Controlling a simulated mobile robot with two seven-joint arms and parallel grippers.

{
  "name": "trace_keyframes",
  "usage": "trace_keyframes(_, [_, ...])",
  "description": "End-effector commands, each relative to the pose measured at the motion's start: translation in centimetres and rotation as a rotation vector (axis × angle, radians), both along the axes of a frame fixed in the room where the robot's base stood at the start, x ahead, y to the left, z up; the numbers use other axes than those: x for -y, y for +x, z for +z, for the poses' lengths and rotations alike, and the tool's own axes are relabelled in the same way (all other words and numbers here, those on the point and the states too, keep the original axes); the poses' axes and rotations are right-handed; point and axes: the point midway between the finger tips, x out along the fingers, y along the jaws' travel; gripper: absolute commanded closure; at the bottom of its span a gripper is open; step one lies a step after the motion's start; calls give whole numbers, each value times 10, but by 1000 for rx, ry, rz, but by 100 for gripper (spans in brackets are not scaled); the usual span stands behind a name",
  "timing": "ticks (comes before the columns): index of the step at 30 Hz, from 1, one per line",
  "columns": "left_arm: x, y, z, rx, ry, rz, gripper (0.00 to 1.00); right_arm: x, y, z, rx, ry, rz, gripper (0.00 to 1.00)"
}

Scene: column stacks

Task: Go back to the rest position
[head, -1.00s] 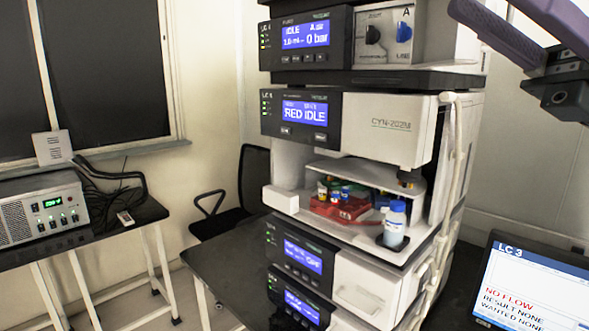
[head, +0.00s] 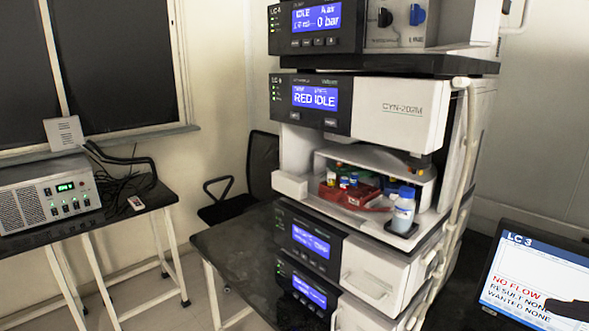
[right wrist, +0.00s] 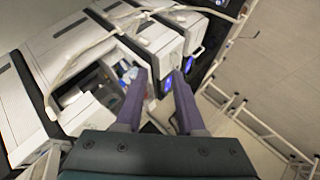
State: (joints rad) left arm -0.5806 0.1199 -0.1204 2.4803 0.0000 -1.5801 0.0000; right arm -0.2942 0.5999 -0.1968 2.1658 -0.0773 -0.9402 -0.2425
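My right gripper (right wrist: 160,82) shows in the right wrist view with its two purple fingers apart and nothing between them. Beyond the fingers, apart from them, is the instrument stack with its open sample bay. In the head view the right gripper cannot be made out for sure; a dark shape covers part of the monitor at the bottom right. My left gripper is in neither view. The stack's middle unit (head: 400,112) reads RED IDLE. In its bay are a red rack (head: 347,195) with small vials and a blue-capped bottle (head: 403,211).
A monitor (head: 525,265) reading LC 3, NO FLOW stands at the lower right. A grey instrument box (head: 50,195) sits on a black side table (head: 118,217) at the left. A dark chair (head: 262,165) stands behind. Pale tubing (head: 466,150) runs down the stack's right side.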

Motion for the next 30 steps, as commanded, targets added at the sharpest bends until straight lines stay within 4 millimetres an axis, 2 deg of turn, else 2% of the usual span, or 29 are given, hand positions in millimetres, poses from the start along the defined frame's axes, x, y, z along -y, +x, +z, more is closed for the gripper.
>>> trace_keyframes(1, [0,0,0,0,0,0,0,4,-24,-10,-80,22,-59,62])
trace_keyframes(4, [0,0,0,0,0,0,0,12,-67,-23,-220,53,-175,62])
trace_keyframes(11, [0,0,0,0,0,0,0,24,-161,-32,-492,70,-407,62])
trace_keyframes(18, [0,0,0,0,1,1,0,-29,-166,-45,-526,315,-492,62])
trace_keyframes(25, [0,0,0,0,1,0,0,-79,-166,-46,-557,539,-565,62])
trace_keyframes(27, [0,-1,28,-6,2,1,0,-77,-166,-17,-554,529,-562,62])
trace_keyframes(30, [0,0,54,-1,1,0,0,-76,-166,7,-554,525,-560,62])
